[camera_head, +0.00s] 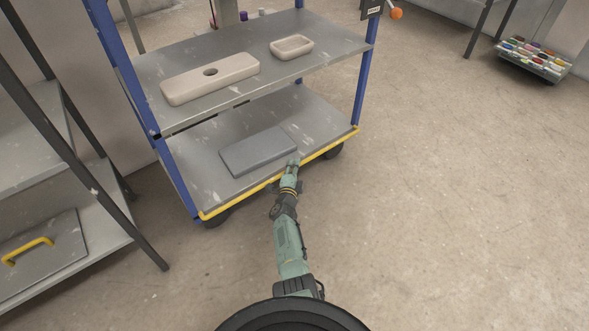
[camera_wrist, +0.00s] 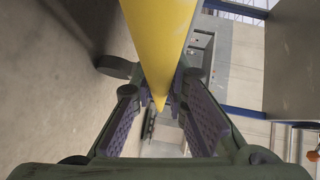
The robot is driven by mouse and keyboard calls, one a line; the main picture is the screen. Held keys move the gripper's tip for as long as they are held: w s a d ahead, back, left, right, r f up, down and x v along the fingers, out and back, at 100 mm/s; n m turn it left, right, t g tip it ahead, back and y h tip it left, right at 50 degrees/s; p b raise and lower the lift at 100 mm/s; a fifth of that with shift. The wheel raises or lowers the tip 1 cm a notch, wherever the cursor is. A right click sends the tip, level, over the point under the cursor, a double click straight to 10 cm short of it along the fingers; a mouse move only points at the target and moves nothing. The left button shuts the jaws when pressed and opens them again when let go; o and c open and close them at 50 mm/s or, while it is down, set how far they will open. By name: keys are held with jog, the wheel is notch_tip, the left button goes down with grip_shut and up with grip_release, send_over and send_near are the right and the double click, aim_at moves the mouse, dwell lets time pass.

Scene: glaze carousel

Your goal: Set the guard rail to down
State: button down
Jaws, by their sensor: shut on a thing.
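The guard rail (camera_head: 326,146) is a yellow bar along the front edge of the cart's lower shelf, low down at that shelf's level. In the wrist view the yellow rail (camera_wrist: 160,45) runs between the two finger pads of my gripper (camera_wrist: 160,110). In the head view my gripper (camera_head: 293,164) reaches to the rail near its middle and is shut on it. The fingertips are small there, and the exact contact is partly hidden by my wrist.
The cart has blue posts (camera_head: 363,85), an upper shelf (camera_head: 215,60) with a beige block (camera_head: 210,79) and a small tray (camera_head: 291,47), and a grey slab (camera_head: 258,151) below. A rack (camera_head: 85,250) stands left.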

jog(key=shift+a+f, duration=0.15)
jog(key=shift+f, duration=0.05)
jog(key=c, duration=1.6)
grip_release()
jog(key=shift+o, duration=0.2)
